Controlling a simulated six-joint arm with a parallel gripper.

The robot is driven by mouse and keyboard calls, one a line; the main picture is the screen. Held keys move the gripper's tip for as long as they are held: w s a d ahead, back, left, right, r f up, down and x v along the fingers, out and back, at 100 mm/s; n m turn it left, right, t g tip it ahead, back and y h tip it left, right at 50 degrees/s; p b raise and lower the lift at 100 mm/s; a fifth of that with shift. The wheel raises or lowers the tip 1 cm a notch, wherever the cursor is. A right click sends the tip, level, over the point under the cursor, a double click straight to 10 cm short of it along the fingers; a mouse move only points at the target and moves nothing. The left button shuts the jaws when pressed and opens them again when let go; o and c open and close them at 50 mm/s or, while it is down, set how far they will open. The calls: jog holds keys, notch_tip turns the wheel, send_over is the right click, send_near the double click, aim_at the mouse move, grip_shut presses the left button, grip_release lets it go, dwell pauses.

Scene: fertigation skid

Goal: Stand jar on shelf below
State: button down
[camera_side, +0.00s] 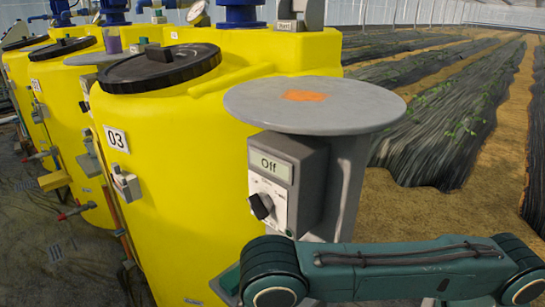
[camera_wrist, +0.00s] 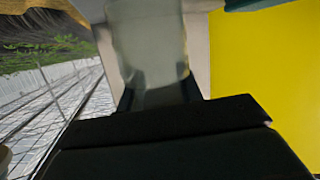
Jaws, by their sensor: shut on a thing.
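A pale, translucent jar (camera_wrist: 150,45) fills the upper middle of the wrist view; its upper end is cut off by the frame. My gripper (camera_wrist: 158,95) is shut on it, with dark fingers at either side of the jar. In the side view, neither the jar nor my gripper's fingers can be made out; my teal arm crosses the lower right. A round grey shelf (camera_side: 345,107) with an orange patch (camera_side: 304,96) on top stands at the middle right.
A control box (camera_side: 288,178) reading "Off", with a black knob, sits under the round shelf. A yellow tank (camera_side: 190,170) marked 03, with a black lid (camera_side: 160,66), stands close left. More yellow tanks are farther left. Planted rows (camera_side: 440,120) lie behind.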

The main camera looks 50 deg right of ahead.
jog(key=shift+f, duration=1.15)
jog(key=shift+f, duration=0.1)
jog(key=c, duration=0.9)
grip_release()
jog(key=v, duration=1.2)
jog(key=shift+r, duration=0.2)
